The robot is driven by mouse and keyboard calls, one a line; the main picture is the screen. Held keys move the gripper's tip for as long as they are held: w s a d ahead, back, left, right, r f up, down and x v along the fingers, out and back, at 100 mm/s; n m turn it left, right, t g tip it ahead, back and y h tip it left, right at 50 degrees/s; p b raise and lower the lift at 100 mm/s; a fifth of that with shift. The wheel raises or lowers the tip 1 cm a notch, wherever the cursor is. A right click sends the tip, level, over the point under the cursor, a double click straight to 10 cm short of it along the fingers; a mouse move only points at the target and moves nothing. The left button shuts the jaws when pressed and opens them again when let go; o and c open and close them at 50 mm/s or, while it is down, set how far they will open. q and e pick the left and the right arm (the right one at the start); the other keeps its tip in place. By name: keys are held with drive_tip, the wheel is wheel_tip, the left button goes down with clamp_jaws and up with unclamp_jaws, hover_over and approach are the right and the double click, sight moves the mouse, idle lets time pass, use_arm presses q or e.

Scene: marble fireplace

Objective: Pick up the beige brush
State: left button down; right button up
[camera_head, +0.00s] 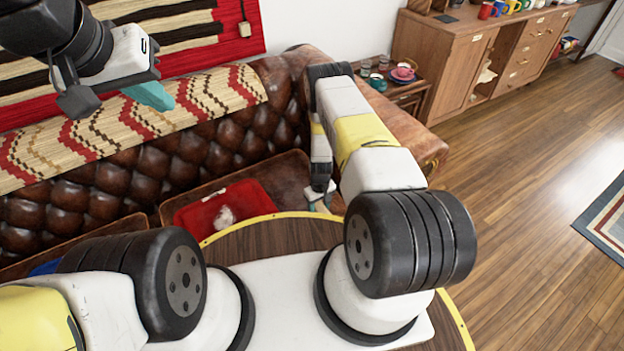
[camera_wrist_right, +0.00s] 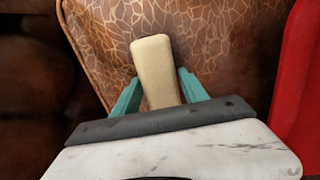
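The beige brush (camera_wrist_right: 155,65) shows in the right wrist view as a pale, smooth, rounded block, with its lower end hidden behind my gripper's dark bar. My right gripper (camera_wrist_right: 160,88) has its teal fingers on either side of it, close to its edges. I cannot tell whether they press on it. In the head view my right gripper (camera_head: 320,203) is low, by the sofa seat's right end; I cannot make out the brush there. My left gripper (camera_head: 150,95) hangs at the upper left, in front of the sofa back, with only one teal finger piece clearly showing.
A brown leather sofa (camera_head: 190,150) with a patterned throw (camera_head: 130,125) fills the left. A red cloth-like item (camera_head: 190,215) with something whitish lies on its seat. A side table (camera_head: 405,93) with cups and a wooden cabinet (camera_head: 455,60) stand behind.

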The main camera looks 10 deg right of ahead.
sight(319, 209)
clamp_jaws()
drive_tip(key=shift+r, duration=0.1)
drive_tip(key=shift+r, duration=0.45)
drive_tip(key=r, duration=0.1)
drive_tip(key=s+r, duration=0.1)
drive_tip(key=shift+a+r, duration=0.15)
drive_tip(key=shift+r, duration=0.15)
drive_tip(key=s+a, duration=0.1)
drive_tip(key=s, duration=0.6)
drive_tip(key=s+a+r, duration=0.1)
drive_tip(key=s+a, duration=0.1)
drive_tip(key=s, duration=0.5)
drive_tip(key=shift+s+a+r, duration=0.2)
drive_tip(key=shift+s+a, duration=0.05)
drive_tip(key=shift+s, duration=0.05)
